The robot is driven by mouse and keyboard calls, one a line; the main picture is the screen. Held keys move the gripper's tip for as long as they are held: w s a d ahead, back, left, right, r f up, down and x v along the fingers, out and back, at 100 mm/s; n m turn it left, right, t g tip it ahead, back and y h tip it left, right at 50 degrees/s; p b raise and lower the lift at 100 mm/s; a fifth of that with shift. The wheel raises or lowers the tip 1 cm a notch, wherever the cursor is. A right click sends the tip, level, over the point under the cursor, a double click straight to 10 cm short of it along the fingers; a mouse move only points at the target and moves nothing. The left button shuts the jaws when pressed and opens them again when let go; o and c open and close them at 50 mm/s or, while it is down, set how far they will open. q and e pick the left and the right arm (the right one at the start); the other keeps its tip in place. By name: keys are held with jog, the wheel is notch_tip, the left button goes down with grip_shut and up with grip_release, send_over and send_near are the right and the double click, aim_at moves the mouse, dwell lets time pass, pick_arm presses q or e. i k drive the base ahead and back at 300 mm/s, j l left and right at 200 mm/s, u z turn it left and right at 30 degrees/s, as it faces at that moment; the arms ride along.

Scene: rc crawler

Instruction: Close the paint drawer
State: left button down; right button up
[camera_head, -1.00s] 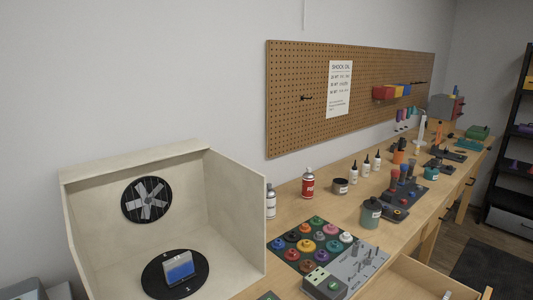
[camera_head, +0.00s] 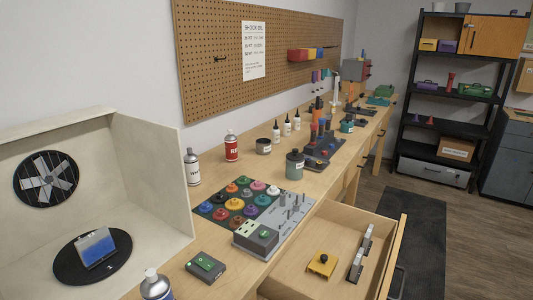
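The paint drawer appears to be the wooden drawer (camera_head: 335,217) standing open at the lower right, pulled out from under the workbench. Inside it lie a yellow item (camera_head: 321,263) with a dark knob and a pair of grey and black items along its right side. The drawer's front panel (camera_head: 396,257) is at the right, with a dark handle partly showing on its outer face. The near part of the drawer is cut off by the picture edge. Neither of my grippers is in view.
The workbench (camera_head: 215,228) holds a spray booth (camera_head: 150,200), a red spray can (camera_head: 231,146), a white can (camera_head: 192,167), a mat of colored pots (camera_head: 238,197) and a grey device (camera_head: 206,267). A dark floor mat (camera_head: 420,225) and open floor lie right of the drawer. Black shelves (camera_head: 440,110) stand behind.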

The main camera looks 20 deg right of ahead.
aim_at(338, 229)
jog(key=k+l+z, duration=0.15)
jog(key=z, duration=0.25)
jog(key=k+l+z, duration=0.1)
jog(key=z, duration=0.25)
jog(key=k+l+z, duration=0.1)
jog(key=l+z, duration=0.3)
jog(key=j, duration=0.1)
